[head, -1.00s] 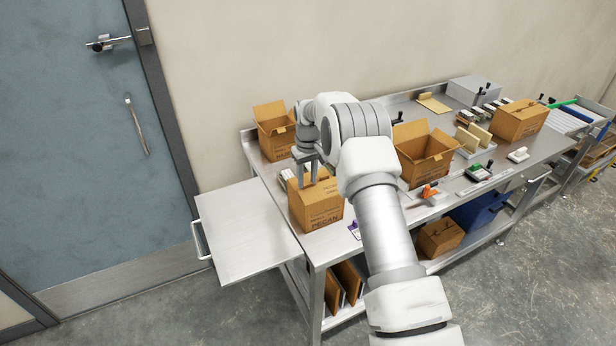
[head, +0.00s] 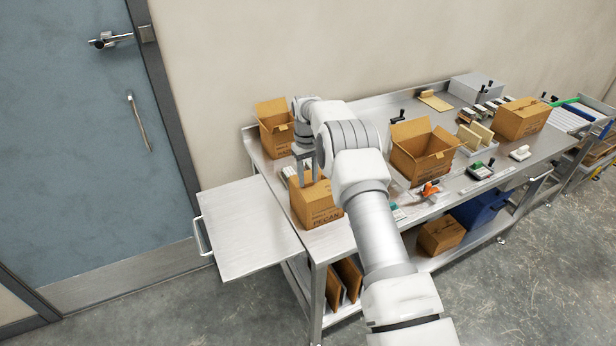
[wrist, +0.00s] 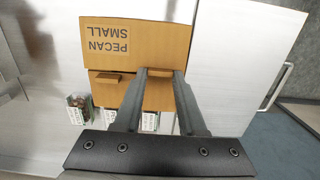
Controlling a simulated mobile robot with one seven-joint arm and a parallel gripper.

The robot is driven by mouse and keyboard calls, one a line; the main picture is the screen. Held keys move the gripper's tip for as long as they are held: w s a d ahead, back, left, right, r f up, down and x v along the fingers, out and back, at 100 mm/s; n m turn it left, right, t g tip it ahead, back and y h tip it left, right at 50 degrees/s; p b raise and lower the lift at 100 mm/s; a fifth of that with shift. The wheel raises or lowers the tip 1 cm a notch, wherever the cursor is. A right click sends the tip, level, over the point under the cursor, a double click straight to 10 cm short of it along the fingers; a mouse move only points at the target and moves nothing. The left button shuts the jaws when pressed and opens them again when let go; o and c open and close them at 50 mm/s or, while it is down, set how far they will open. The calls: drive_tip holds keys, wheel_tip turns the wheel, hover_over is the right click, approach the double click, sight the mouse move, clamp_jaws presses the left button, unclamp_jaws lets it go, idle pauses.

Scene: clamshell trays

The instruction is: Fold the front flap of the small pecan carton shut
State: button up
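The small pecan carton (head: 318,208) stands at the near left corner of the steel table, with its printed front face toward the head camera. In the wrist view its panel printed PECAN SMALL (wrist: 135,45) appears upside down, with a darker brown area and a small tab below it. My gripper (head: 308,180) points down at the carton's top. In the wrist view its two fingers (wrist: 162,73) are apart, with nothing clearly held between them, and their tips are close to the carton edge. Whether they touch it, and the front flap's exact angle, I cannot tell.
An open carton (head: 275,128) stands behind at the back left, and a larger open carton (head: 425,160) stands to the right. A closed carton (head: 520,120) is farther right. A bare steel side shelf (head: 248,228) extends left. Small packets (wrist: 80,110) lie near the carton.

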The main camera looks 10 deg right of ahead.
drive_tip(key=o, duration=0.4)
drive_tip(key=shift+f, duration=0.1)
drive_tip(key=r, duration=1.1)
drive_tip(key=w+r+p, duration=0.1)
drive_tip(key=r, duration=0.5)
drive_tip(key=shift+a+r, duration=0.15)
drive_tip(key=shift+r, duration=0.1)
